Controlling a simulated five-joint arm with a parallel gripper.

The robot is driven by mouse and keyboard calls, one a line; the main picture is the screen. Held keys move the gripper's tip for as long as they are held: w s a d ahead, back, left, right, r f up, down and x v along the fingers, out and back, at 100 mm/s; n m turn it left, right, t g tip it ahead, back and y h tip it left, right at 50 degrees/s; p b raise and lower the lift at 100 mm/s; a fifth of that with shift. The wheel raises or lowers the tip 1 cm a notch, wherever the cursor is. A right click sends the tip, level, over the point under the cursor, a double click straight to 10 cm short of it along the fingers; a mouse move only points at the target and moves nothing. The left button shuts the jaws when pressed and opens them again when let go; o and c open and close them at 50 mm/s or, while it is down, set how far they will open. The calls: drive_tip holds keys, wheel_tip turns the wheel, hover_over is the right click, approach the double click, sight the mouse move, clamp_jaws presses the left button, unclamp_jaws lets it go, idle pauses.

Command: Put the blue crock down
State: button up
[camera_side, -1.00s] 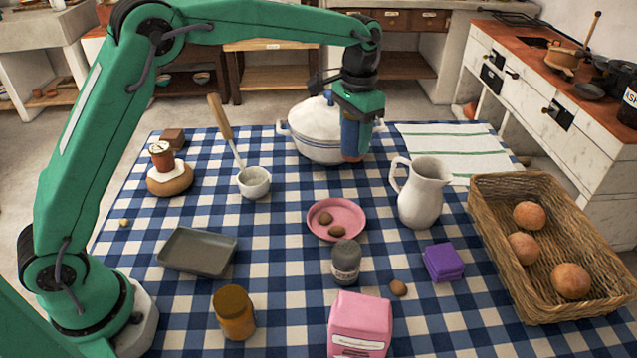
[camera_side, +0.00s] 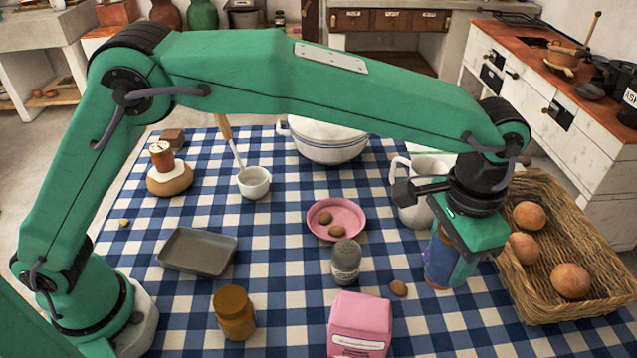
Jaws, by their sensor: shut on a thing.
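The blue crock (camera_side: 437,264) has a reddish-brown bottom edge. It is between the fingers of my gripper (camera_side: 448,262), which is shut on it and points down at the right of the table. The gripper partly covers the crock. The crock is left of the wicker basket and in front of the white jug (camera_side: 408,205). I cannot tell whether its bottom touches the cloth. The purple block is hidden behind the crock and gripper.
The wicker basket (camera_side: 519,305) holds three round buns. A pink dish (camera_side: 355,229), a grey shaker (camera_side: 346,262), a pink box (camera_side: 359,325) and a nut (camera_side: 398,288) lie to the left. A lidded white pot (camera_side: 325,145) stands at the back. Checked cloth (camera_side: 290,270) is bare around the middle.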

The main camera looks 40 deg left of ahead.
sight(445, 288)
drive_tip(key=shift+s+d, duration=0.65)
wheel_tip(445, 288, down, 4)
drive_tip(key=shift+s+d+f, duration=0.1)
drive_tip(key=shift+f, duration=3.5)
drive_tip(key=shift+f, duration=0.1)
drive_tip(key=shift+f, duration=1.75)
drive_tip(key=shift+f, duration=0.15)
drive_tip(key=o, duration=1.2)
drive_tip(key=shift+o, duration=0.2)
